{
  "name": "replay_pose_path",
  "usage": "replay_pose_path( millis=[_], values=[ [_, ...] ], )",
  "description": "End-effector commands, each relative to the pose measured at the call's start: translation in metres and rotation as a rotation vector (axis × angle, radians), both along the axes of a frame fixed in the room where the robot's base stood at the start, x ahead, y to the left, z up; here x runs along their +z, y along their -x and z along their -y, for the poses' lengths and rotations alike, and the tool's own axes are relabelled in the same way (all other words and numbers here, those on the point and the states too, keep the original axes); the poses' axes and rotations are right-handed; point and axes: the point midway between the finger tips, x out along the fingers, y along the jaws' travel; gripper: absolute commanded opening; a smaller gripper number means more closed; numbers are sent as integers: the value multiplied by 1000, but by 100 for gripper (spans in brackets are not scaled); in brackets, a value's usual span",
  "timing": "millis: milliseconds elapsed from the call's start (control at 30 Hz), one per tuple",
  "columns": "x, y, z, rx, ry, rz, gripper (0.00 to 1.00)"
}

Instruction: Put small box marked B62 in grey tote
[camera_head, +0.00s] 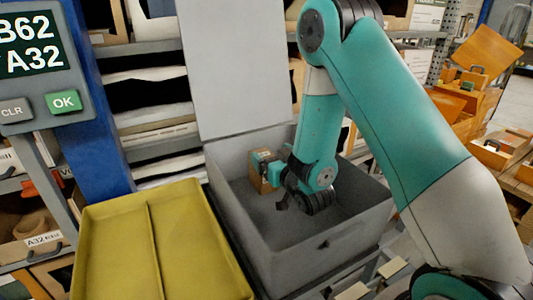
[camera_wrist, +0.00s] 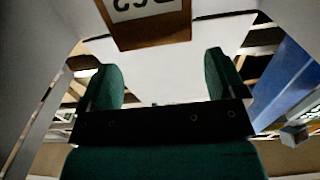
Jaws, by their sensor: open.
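The grey tote (camera_head: 310,255) stands open in the middle of the head view, its pale lid (camera_head: 232,70) raised at the back. A small brown box (camera_head: 259,180) is inside the tote, near its back left wall. My gripper (camera_head: 272,172) reaches down into the tote, right beside the box and partly covering it. In the wrist view, my gripper (camera_wrist: 164,72) has its two green fingers apart with nothing between them. The box (camera_wrist: 150,38) is beyond the fingertips there, with a white label, upside down and cut off; it seems to end in 62.
A yellow divided tray (camera_head: 110,235) lies left of the tote and looks empty. A blue post (camera_head: 92,120) carries a display panel (camera_head: 30,45) reading B62 and A32. Racks stand behind; wooden boxes (camera_head: 490,60) are at the right.

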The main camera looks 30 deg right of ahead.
Motion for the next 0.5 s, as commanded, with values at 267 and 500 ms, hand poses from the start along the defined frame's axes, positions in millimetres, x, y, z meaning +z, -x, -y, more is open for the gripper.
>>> replay_pose_path(
  millis=[267,500],
  values=[
    [-1,36,0,0,-1,0,89],
    [0,39,0,0,0,1,89]
  ],
)
